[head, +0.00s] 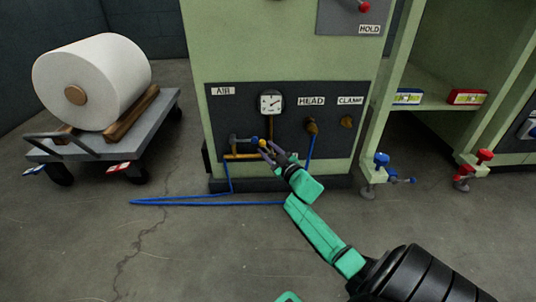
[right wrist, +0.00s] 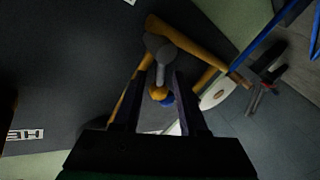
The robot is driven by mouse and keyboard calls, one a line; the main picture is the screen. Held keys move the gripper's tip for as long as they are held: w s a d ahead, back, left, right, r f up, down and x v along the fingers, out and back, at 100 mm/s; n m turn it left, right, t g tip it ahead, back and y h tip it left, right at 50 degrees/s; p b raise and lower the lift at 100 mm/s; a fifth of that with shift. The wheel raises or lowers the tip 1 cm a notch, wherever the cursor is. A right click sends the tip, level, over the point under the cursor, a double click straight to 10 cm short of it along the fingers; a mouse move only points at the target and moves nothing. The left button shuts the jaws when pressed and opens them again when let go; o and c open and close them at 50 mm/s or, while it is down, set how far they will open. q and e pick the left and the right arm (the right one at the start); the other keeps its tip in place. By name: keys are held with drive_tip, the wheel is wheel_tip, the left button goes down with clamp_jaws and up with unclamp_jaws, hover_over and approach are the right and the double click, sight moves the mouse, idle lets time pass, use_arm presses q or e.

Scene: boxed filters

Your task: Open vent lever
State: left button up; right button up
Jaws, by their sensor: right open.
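My right gripper (head: 268,151) is open at the knob's right side. In the right wrist view, the fingers of my right gripper (right wrist: 161,88) stand either side of a grey stem (right wrist: 160,70) with a yellow ball (right wrist: 158,93) and a blue part behind it. Contact cannot be told. My left gripper is not in view.
A round gauge (head: 270,103) and HEAD and CLAMP fittings sit on the panel. A blue hose (head: 170,203) lies on the floor. A cart (head: 110,147) with a white roll (head: 95,75) stands left.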

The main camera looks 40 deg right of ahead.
clamp_jaws()
idle(1.4)
